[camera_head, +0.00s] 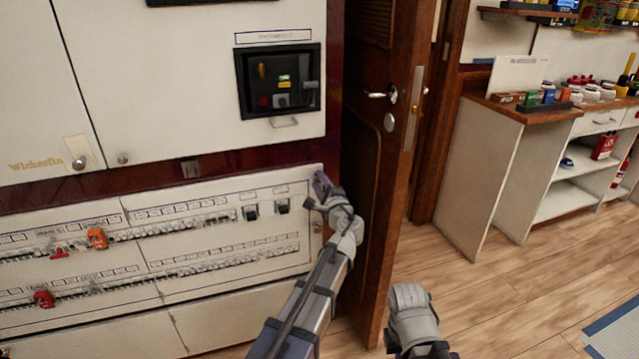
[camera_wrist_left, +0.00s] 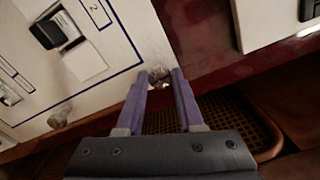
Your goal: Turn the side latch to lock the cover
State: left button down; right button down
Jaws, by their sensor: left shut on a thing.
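The white cover (camera_head: 200,257) of the breaker panel lies flat in its place, with breaker rows along it. My left gripper (camera_head: 322,188) is at the cover's upper right corner. In the left wrist view its two purple fingers (camera_wrist_left: 159,80) are shut on the side latch (camera_wrist_left: 158,74), a small grey metal knob at the cover's edge. The latch is mostly hidden by the fingers. A second similar knob (camera_wrist_left: 58,118) sits lower along the same edge. Part of my right arm shows at the bottom of the head view, but no right fingers are visible.
A brown wooden door (camera_head: 385,170) stands open close to the right of my left gripper. Orange (camera_head: 97,238) and red (camera_head: 44,299) clips sit on breakers at left. A white cabinet with a dark meter window (camera_head: 280,80) is above. Open wooden floor lies right.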

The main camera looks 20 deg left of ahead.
pick_arm(q)
jog(key=shift+m, duration=0.7)
jog(key=c, duration=0.5)
grip_release()
jog(key=v, duration=0.7)
jog(key=shift+s+d, duration=0.25)
jog(key=shift+s, duration=0.05)
